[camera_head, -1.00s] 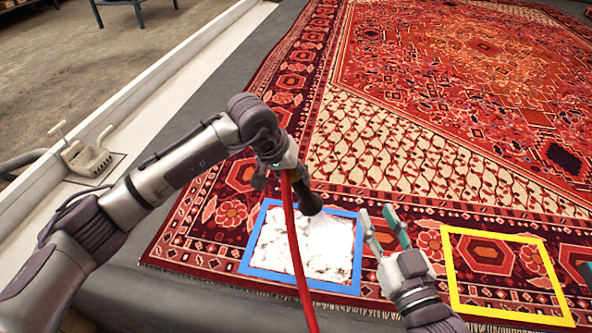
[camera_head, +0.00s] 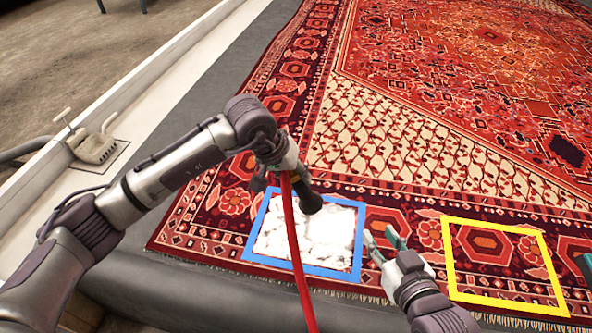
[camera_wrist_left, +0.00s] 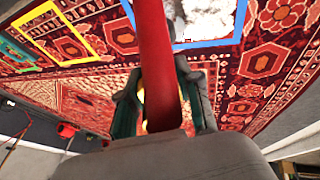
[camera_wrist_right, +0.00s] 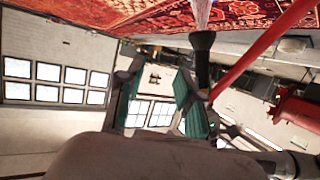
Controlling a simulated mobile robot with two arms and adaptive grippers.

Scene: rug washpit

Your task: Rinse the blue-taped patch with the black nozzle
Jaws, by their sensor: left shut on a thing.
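The blue-taped patch (camera_head: 303,265) lies on the red rug's near border, filled with white foam. My left gripper (camera_head: 276,182) is shut on the black nozzle (camera_head: 309,200), whose tip hangs above the patch's upper part. The red hose (camera_head: 298,255) runs down from it across the patch in the picture; it also fills the middle of the left wrist view (camera_wrist_left: 158,70). In the right wrist view a pale spray shows at the mouth of the nozzle (camera_wrist_right: 202,42). My right gripper (camera_head: 381,236) is open and empty, just right of the patch.
A yellow-taped patch (camera_head: 452,260) without foam lies to the right on the same rug (camera_head: 440,100). A grey edge surrounds the rug, with a pale ledge at left carrying a lever fixture (camera_head: 93,147).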

